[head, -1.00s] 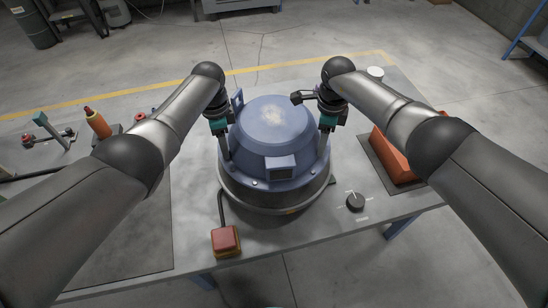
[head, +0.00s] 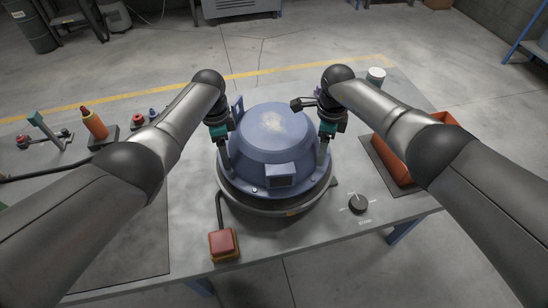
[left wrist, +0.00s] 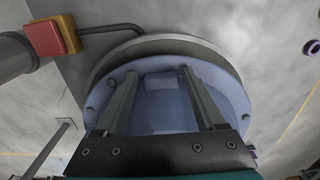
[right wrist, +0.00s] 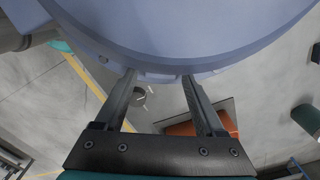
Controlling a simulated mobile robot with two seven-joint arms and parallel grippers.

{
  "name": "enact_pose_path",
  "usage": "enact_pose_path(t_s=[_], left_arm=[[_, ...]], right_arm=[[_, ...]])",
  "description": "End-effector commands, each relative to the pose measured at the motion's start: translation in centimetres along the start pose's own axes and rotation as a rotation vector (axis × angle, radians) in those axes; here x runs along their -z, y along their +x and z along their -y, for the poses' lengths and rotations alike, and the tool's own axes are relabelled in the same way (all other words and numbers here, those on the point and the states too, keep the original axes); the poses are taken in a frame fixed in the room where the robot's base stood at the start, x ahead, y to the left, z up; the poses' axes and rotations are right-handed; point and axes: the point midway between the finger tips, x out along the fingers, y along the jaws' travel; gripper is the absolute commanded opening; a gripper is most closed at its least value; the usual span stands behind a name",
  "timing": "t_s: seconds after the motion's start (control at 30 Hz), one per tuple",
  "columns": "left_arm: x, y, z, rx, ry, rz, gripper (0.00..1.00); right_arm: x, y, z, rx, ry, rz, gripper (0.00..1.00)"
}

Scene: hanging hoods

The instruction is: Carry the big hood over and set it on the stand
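The big hood (head: 275,145) is a blue dome with a flange and a small box on its front. It is level over the round grey stand (head: 300,208), whose rim shows below the flange. I see no clear gap between them but cannot tell if full weight rests there. My left gripper (head: 229,164) is at the hood's left side, its fingers either side of a blue lug in the left wrist view (left wrist: 160,76). My right gripper (head: 322,163) is at the right side, fingertips at the flange edge in the right wrist view (right wrist: 159,77).
A red button box (head: 223,244) with a cable stands in front of the stand. A black knob (head: 358,204) is at front right. An orange bottle (head: 94,122) is left, beyond a dark mat.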

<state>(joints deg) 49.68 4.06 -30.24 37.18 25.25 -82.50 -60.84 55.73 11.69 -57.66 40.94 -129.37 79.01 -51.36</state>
Motion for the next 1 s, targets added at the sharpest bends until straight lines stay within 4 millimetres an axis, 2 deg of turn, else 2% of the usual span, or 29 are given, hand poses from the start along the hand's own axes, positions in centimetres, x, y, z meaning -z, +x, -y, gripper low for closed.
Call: enact_pose_path(t_s=[0.03, 0.1, 0.37, 0.57, 0.77, 1.0], left_arm=[[0.0, 0.0, 0.0, 0.0, 0.0, 0.0, 0.78], [0.0, 0.0, 0.0, 0.0, 0.0, 0.0, 0.85], [0.0, -0.1, 0.0, 0.0, 0.0, 0.0, 0.85], [0.0, -1.1, 0.1, 0.001, 0.001, -0.002, 0.85], [0.0, -3.7, 0.1, 0.003, 0.0, -0.002, 0.85], [0.0, -8.2, 0.1, 0.004, 0.0, -0.002, 0.85]], right_arm=[[0.0, 0.0, 0.0, 0.0, 0.0, 0.0, 0.78], [0.0, 0.0, 0.0, 0.0, 0.0, 0.0, 0.85], [0.0, 0.0, 0.0, 0.0, 0.0, 0.0, 0.85], [0.0, 0.0, 0.0, 0.0, 0.0, 0.0, 0.85], [0.0, 0.0, 0.0, 0.0, 0.0, 0.0, 0.85], [0.0, 0.0, 0.0, 0.0, 0.0, 0.0, 0.85]])
